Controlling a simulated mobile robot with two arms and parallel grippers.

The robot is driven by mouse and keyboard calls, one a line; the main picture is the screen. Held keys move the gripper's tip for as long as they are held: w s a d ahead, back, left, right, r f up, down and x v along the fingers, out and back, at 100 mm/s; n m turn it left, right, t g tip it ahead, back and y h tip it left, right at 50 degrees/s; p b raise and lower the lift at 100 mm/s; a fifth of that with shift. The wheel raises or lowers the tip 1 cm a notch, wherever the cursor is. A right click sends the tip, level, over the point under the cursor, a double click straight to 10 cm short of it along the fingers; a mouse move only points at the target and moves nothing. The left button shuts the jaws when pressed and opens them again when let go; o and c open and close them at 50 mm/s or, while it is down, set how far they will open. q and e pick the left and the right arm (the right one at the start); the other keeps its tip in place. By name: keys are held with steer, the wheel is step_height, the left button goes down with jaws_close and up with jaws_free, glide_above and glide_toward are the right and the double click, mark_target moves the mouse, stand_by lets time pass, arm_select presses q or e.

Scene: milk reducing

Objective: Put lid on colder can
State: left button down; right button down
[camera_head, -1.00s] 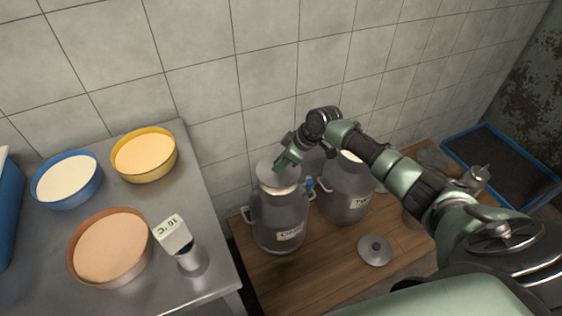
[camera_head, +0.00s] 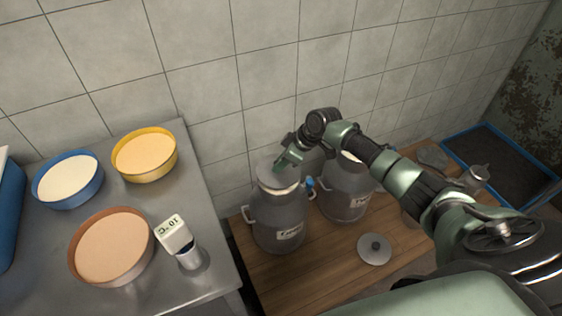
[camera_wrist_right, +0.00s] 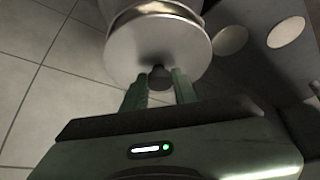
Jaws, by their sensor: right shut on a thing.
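My right gripper (camera_head: 285,164) is shut on the knob of a round grey lid (camera_head: 268,176), at the mouth of the left metal can (camera_head: 279,215). In the right wrist view the gripper (camera_wrist_right: 160,88) holds the knob, and the lid disc (camera_wrist_right: 150,42) covers most of the can's mouth. A pale rim strip shows beside the lid, so I cannot tell whether it is seated. The right can (camera_head: 344,195) stands beside it, its top partly hidden by my arm. A second lid (camera_head: 375,249) lies on the wooden bench. My left gripper is out of view.
The wooden bench (camera_head: 300,280) carries both cans. On the metal table (camera_head: 180,295) at left stand blue (camera_head: 80,196), yellow (camera_head: 146,171) and brown (camera_head: 113,274) bowls and a thermometer (camera_head: 175,233) reading about 10 °C. A blue-rimmed tray (camera_head: 470,127) is far right.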

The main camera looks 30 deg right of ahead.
steer(key=c, duration=0.6)
jaws_free()
steer(key=shift+o, duration=0.2)
steer(key=shift+r+p, duration=3.25)
steer(key=shift+r, duration=0.25)
jaws_close()
steer(key=shift+f, duration=0.2)
